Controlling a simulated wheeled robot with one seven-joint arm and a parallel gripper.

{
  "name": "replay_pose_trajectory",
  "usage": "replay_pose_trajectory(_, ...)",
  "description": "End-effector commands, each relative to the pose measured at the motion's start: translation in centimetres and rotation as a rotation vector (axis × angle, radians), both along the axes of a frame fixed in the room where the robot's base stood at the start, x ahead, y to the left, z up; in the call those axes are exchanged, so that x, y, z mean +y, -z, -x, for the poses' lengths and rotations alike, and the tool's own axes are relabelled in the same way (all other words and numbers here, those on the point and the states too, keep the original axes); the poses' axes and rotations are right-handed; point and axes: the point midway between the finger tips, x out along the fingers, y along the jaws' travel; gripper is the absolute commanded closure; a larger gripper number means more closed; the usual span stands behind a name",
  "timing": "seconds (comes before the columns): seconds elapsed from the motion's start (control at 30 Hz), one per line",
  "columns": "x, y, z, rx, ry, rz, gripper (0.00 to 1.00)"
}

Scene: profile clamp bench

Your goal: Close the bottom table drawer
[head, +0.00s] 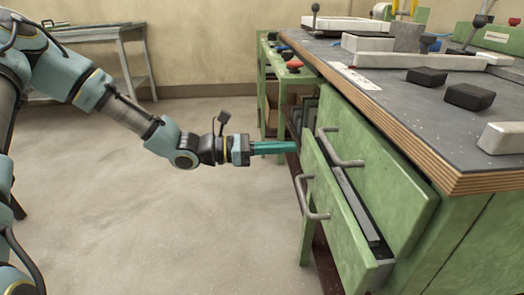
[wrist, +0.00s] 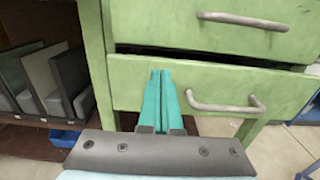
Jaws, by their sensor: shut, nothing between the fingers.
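The green bottom table drawer (head: 339,228) sticks out from the workbench in the head view, with a grey bar handle on its front. In the wrist view the drawer front (wrist: 215,89) fills the middle, its handle (wrist: 225,103) right of my fingers and a dark gap above its top edge. The upper drawer (head: 385,165) sits above it, with its own grey handle. My gripper (head: 296,147) has teal fingers, shut and empty, pointing at the drawer fronts. In the wrist view the fingertips (wrist: 160,72) overlap the left part of the bottom drawer front; contact cannot be told.
The bench top (head: 400,95) above carries black blocks (head: 470,96) and pale bars. Behind is another green stand with a red knob (head: 295,65). An open shelf with grey panels (wrist: 60,82) and a blue bin lies left of the drawers. The floor (head: 180,220) is clear.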

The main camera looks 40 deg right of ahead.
Motion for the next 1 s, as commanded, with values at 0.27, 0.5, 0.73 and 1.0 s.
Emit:
replay_pose_trajectory(0.27, -2.3, 0.1, 1.7, -0.001, 0.001, -0.001, 1.00)
replay_pose_trajectory(0.5, -2.5, 0.0, 1.8, -0.001, 0.000, -0.001, 1.00)
replay_pose_trajectory(0.73, -2.9, 0.0, 2.1, 0.001, 0.001, -0.001, 1.00)
replay_pose_trajectory(1.0, -6.1, -0.1, 4.4, 0.000, 0.001, 0.000, 1.00)
